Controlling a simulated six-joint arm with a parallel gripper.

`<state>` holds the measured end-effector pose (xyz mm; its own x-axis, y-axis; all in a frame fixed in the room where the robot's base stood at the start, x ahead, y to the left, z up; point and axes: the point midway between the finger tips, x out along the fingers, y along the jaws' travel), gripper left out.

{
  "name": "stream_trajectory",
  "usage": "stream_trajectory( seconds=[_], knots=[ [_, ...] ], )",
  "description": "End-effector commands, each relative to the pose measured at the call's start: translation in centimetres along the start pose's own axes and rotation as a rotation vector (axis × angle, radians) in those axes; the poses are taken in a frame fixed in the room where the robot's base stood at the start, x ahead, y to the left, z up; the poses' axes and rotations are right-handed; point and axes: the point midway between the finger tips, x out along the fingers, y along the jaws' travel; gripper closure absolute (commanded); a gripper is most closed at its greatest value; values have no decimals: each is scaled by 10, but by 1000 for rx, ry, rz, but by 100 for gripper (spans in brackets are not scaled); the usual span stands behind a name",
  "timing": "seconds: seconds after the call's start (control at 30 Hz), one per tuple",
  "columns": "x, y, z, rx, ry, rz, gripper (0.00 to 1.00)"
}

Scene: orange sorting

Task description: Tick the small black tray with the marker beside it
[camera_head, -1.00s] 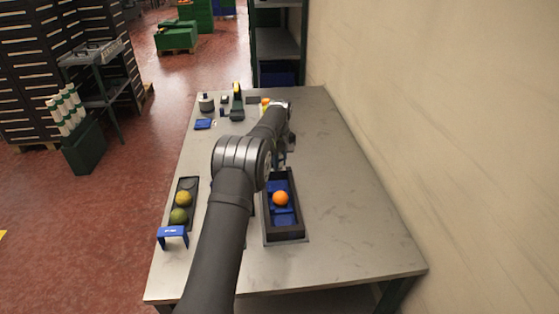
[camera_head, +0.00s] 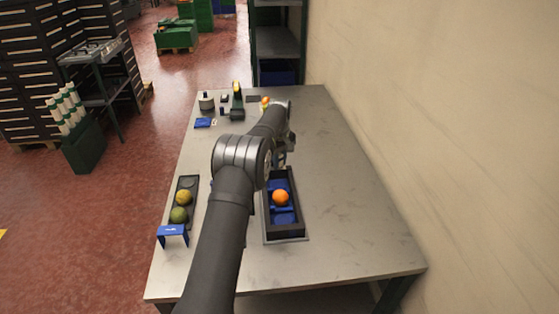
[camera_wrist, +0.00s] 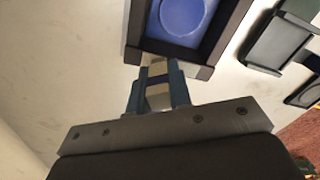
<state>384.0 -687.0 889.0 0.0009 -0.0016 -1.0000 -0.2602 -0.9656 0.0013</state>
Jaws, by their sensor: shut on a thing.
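A long narrow black tray (camera_head: 194,183) lies on the table's left side in the head view, with two yellow-green fruits (camera_head: 183,197) in it. A dark-rimmed box (camera_head: 301,229) with a blue inside stands right of my arm, holding one orange (camera_head: 280,197). My gripper (camera_head: 281,160) is at the box's far end, partly hidden by my arm. In the wrist view my gripper (camera_wrist: 158,82) is shut on a small pale thing (camera_wrist: 158,96), close to the dark rim (camera_wrist: 171,60) of a blue-floored box. I cannot tell whether it is the marker.
A small blue stand (camera_head: 172,233) is at the near end of the black tray. Dark green-black trays (camera_wrist: 278,42) show at right in the wrist view. Several small items, including a blue one (camera_head: 203,122), sit at the table's far left. The table's right side is clear.

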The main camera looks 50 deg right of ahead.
Motion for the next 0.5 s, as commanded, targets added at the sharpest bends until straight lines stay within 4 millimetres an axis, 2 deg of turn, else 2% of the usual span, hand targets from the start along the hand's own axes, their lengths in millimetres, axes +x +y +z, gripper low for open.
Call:
stream_trajectory(
  seconds=[0.5],
  knots=[
    [2, 5, 4, 1, -3, -3, 100]
  ],
)
